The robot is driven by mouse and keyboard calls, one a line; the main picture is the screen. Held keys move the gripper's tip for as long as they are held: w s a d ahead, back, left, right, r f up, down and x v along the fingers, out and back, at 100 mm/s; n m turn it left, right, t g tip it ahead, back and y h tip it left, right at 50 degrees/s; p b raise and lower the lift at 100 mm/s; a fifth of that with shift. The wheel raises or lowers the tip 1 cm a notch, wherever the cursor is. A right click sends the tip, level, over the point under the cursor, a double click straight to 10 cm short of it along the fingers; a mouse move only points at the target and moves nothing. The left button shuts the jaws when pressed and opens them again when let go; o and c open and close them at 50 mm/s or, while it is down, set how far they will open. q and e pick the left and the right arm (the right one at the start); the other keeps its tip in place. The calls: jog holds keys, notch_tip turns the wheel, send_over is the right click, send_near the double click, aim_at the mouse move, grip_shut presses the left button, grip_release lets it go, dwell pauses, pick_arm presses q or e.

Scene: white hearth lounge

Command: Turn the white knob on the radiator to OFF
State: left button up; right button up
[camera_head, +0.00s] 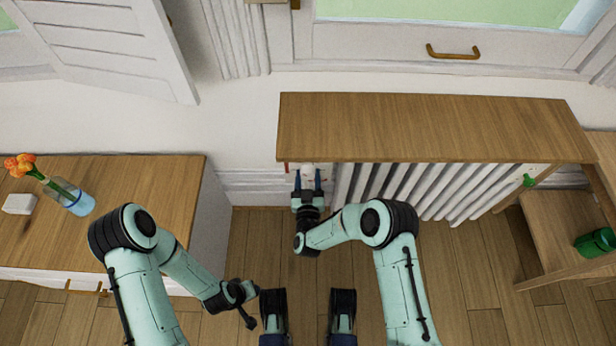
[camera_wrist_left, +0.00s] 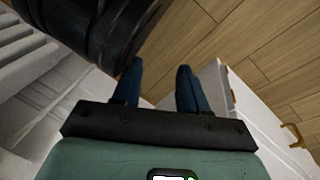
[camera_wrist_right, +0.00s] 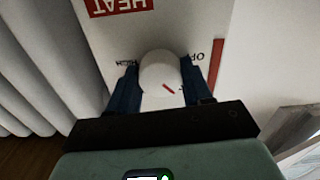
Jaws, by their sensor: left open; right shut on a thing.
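The white round knob (camera_wrist_right: 160,70) sits on the radiator's white control panel (camera_wrist_right: 110,35), with the two blue fingers of my right gripper (camera_wrist_right: 162,90) on either side of it. The gripper is shut on the knob. A short red mark on the knob points to the lower right in the right wrist view. The panel's lettering is upside down there: a red HEAT label, HIGH at left and OFF at right, both partly hidden. In the head view my right gripper (camera_head: 307,180) reaches the panel under the wooden shelf. My left gripper (camera_wrist_left: 158,88) is open and empty, away from the radiator.
The wooden shelf top (camera_head: 430,128) overhangs the white radiator fins (camera_head: 400,185). A wooden cabinet (camera_head: 160,200) with a vase (camera_head: 75,200) stands at left. A low wooden shelf unit (camera_head: 560,220) with a green jar (camera_head: 597,243) is at right. The floor between is clear.

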jog(key=n+p, duration=0.1)
jog(key=n, duration=0.4)
jog(key=shift+p, duration=0.3)
jog(key=n, duration=0.3)
jog(key=shift+n+p, duration=0.3)
jog(key=shift+n, duration=0.1)
pick_arm(q)
jog(key=shift+t, duration=0.3)
jog(key=shift+w+d+r, duration=0.2)
jog(key=shift+d+r, duration=0.05)
jog(key=shift+r, duration=0.45)
jog(key=shift+w+d+r, duration=0.2)
jog(key=shift+d+r, duration=0.05)
jog(key=shift+r, duration=0.45)
jog(key=shift+w+d+r, duration=0.2)
jog(key=shift+d+r, duration=0.05)
jog(key=shift+r, duration=0.45)
pick_arm(e)
jog(key=shift+d+n, duration=0.2)
jog(key=shift+n, duration=1.8)
jog(key=o, duration=1)
jog(key=shift+o, duration=0.2)
jog(key=shift+s, duration=0.1)
